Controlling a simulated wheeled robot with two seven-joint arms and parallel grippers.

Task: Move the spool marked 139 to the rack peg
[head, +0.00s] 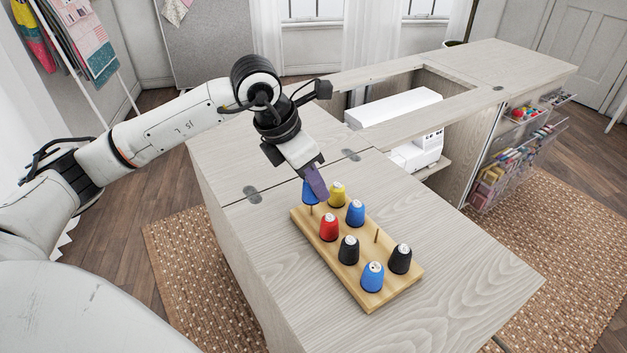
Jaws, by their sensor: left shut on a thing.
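My left gripper (317,188) points down over the far left end of the wooden peg rack (394,298). It is shut on a blue spool (309,194), which is partly hidden by the fingers. The spool is at the top of a peg at that corner, with part of the peg showing below it. The marking on this spool cannot be read. One bare peg (377,236) stands on the rack's right side. My right gripper is not in view.
The rack also holds a yellow spool (337,195), a red spool (329,228), two black spools (348,251) and two more blue spools (355,213). A white sewing machine (400,106) sits in the cabinet opening behind. The cabinet top (470,270) right of the rack is clear.

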